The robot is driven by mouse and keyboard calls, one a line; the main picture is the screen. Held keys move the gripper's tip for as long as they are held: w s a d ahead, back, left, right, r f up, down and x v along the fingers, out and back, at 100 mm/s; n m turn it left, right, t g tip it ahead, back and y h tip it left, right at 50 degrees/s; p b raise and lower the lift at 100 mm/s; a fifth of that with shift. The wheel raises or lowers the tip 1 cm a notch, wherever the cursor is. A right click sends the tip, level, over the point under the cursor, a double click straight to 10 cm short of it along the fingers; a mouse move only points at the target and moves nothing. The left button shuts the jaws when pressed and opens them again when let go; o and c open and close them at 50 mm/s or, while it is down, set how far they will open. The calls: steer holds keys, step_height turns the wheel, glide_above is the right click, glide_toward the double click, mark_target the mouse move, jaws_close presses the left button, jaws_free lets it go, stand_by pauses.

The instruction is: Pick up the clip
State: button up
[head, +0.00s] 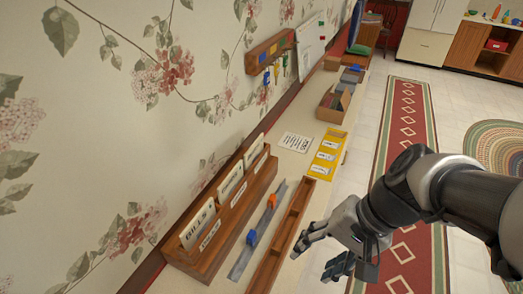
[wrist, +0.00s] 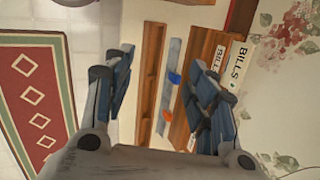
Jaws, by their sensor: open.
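Two small clip-like pieces sit on a grey metal strip (head: 240,262) on the narrow shelf: a blue one (head: 252,238) and an orange one (head: 271,200). Which one is the clip I cannot tell. In the wrist view, the blue piece (wrist: 166,115) and the orange piece (wrist: 173,79) show between my gripper's fingers. My gripper (head: 318,256) is open and empty, to the right of the strip and beyond the long wooden tray in the head view. In the wrist view my gripper (wrist: 160,82) has its fingers wide apart.
A long empty wooden tray (head: 291,213) lies beside the strip. A wooden sorter (head: 200,258) with labelled cards, one reading BILLS, stands against the wall. Farther along are a paper (head: 295,142), a yellow tray (head: 333,143) and a wall rack with keys (head: 270,50).

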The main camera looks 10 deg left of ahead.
steer(key=w+a+f+m+y, duration=0.3)
steer(key=w+f+m+y, duration=0.3)
steer(key=w+f+m, duration=0.25)
steer(key=m+t+y+p, duration=0.2)
steer(key=m+t, duration=0.2)
steer(key=m, duration=0.5)
glide_toward(253, 235)
steer(key=b+x, duration=0.1)
steer(key=x, duration=0.1)
steer(key=b+x, duration=0.1)
steer(key=x, duration=0.2)
steer(key=shift+w+f, duration=0.15)
steer(key=shift+f, duration=0.2)
steer(key=shift+r+b+x, duration=0.15)
steer(key=shift+b+x, duration=0.25)
steer(key=shift+x, duration=1)
steer(key=shift+r+b+x, duration=0.1)
steer(key=shift+b+x, duration=0.3)
steer(key=shift+x, duration=1)
steer(key=shift+a, duration=0.1)
steer(key=shift+c, duration=0.6)
steer(key=c, duration=0.8)
